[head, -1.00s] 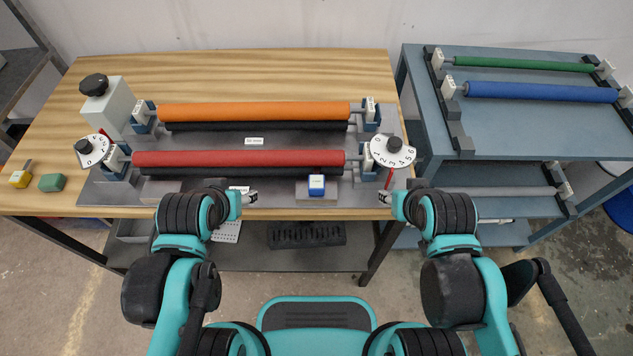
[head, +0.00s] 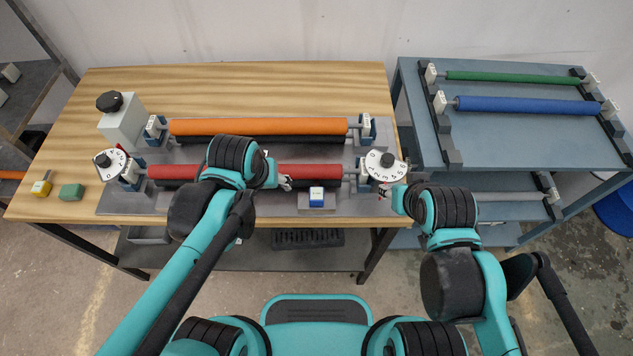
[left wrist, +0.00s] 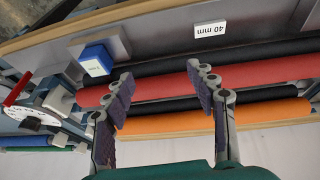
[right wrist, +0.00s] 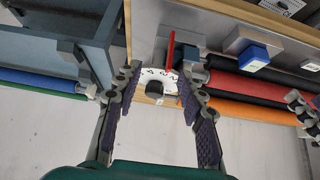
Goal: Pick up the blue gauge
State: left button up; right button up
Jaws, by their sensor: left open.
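The blue gauge (head: 316,198), a small blue block with a white face, sits on a grey block at the front edge of the processor. It also shows in the left wrist view (left wrist: 96,60) and in the right wrist view (right wrist: 254,56). My left gripper (head: 287,183) is open and empty, just left of the gauge and apart from it. Its spread fingers (left wrist: 160,74) show in the left wrist view, with the gauge outside them to the left. My right gripper (head: 384,193) is open and empty, right of the gauge near the right dial (head: 386,166).
A red roller (head: 310,171) and an orange roller (head: 258,126) lie behind the gauge. A green block (head: 71,191) and a yellow block (head: 41,188) sit at the table's left. A blue-grey rack (head: 510,140) with green and blue rollers stands at the right.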

pick_arm(q)
jog(key=w+d+r+g+p, duration=0.1)
jog(key=d+r+g+p, duration=0.15)
jog(key=d+p, duration=0.2)
jog(key=g+p, duration=0.2)
jog(key=p, duration=0.3)
send_over(317, 193)
jog(key=shift+s+a+f+t+y, duration=0.15)
jog(key=shift+s+f+t+y, duration=0.1)
jog(key=shift+y, duration=0.15)
jog(key=shift+f, duration=0.3)
jog(key=f+b, duration=0.1)
jog(key=f, duration=0.3)
jog(key=f+b, duration=0.2)
jog(key=f, duration=0.1)
jog(key=shift+w+f, duration=0.2)
jog(key=shift+f, duration=0.15)
grip_shut()
pick_arm(e)
notch_tip(317, 193, up, 9)
jog(key=shift+f, duration=0.15)
pick_arm(q)
jog(key=shift+r, duration=0.2)
